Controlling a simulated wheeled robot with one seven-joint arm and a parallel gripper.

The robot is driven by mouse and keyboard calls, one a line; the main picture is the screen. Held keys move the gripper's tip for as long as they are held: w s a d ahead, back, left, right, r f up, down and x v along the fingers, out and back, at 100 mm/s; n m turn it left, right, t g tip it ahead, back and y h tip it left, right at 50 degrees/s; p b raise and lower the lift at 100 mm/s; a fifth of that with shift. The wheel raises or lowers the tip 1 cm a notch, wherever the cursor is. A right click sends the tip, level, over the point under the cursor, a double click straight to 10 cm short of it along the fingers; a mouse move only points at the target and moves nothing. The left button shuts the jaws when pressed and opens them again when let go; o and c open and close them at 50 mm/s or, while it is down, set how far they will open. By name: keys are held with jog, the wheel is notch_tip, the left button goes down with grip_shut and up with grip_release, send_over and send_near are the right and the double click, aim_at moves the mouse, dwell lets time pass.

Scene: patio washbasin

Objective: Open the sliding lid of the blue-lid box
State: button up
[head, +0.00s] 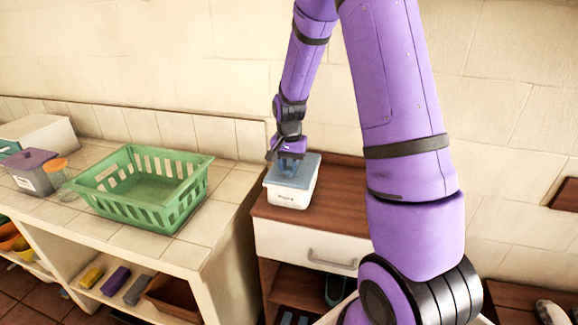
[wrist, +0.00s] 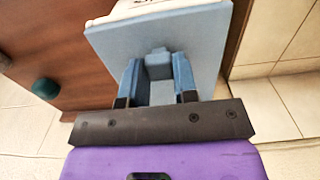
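The box (head: 289,199) is white with dark lettering on its front and stands on the brown top of a cabinet. Its flat blue lid (head: 308,160) lies over the top, and the wrist view shows the lid (wrist: 109,46) large below my gripper, with a strip of white box beyond it. A small raised handle (wrist: 157,58) stands on the lid. My gripper (wrist: 158,75) is down at the lid, its two blue fingers spaced apart on either side of the handle. I cannot tell whether they press on it. In the head view my gripper (head: 291,158) partly covers the lid.
A green basket (head: 190,205) stands on the tiled counter to the left, with a grey purple-lidded box (head: 33,178) and an orange-topped jar (head: 56,172) beyond it. The wall is close behind the cabinet. A dark green knob-like thing (wrist: 45,88) shows in the wrist view.

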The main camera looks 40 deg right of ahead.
grip_shut()
jog(key=s+d, duration=0.6)
jog(key=s, duration=0.2)
jog(key=shift+d, duration=0.15)
jog(key=o, duration=0.7)
grip_release()
notch_tip(320, 180, up, 11)
jog(key=shift+f, duration=0.1)
